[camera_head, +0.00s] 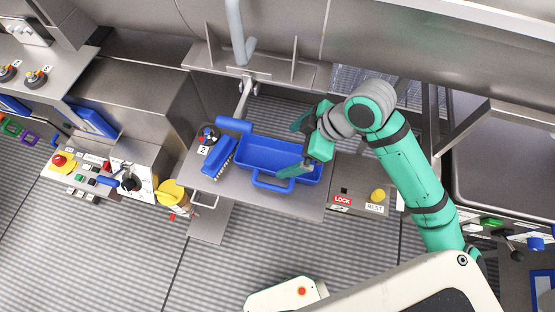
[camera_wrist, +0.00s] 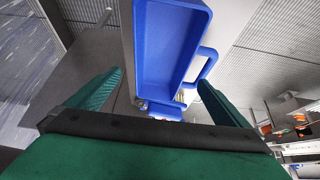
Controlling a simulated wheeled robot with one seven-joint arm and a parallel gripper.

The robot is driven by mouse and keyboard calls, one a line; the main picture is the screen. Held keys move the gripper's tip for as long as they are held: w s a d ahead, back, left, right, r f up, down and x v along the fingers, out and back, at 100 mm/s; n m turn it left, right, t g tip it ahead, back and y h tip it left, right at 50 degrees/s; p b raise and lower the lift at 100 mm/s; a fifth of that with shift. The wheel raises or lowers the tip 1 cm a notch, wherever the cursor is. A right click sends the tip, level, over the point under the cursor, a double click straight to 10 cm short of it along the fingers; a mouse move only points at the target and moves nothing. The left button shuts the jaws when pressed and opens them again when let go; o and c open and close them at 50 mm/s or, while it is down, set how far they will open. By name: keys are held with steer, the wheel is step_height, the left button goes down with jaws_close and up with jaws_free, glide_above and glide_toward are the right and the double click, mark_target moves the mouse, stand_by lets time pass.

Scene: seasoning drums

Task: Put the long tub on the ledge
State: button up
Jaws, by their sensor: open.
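The long tub, a blue rectangular tray (camera_head: 262,152) with a loop handle on its near side, rests on a grey metal shelf (camera_head: 250,197). It also shows in the wrist view (camera_wrist: 165,45), lengthwise ahead between my fingers. My gripper (camera_head: 287,150) is open over the tub's right end, with one finger towards the back and one over the near side. The wrist view shows both green fingers (camera_wrist: 160,85) apart with nothing clamped between them. A metal ledge (camera_head: 275,71) with upright fins lies behind the shelf; I cannot tell if it is the task's ledge.
A blue brush (camera_head: 219,157), a blue cylinder (camera_head: 234,124) and a small knob-like item (camera_head: 208,134) sit left of the tub. A panel with a yellow knob (camera_head: 378,195) is to the right. A control box (camera_head: 110,178) and a yellow-topped container (camera_head: 172,192) stand left.

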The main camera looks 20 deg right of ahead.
mark_target(271, 161)
steer(key=shift+x, duration=1.1)
steer(key=shift+w+f, duration=0.1)
steer(key=shift+f, duration=0.2)
steer(key=x, duration=0.4)
steer(key=shift+a+f, duration=0.1)
steer(key=shift+a, duration=0.05)
steer(key=c, duration=1.4)
steer(key=shift+o, duration=0.2)
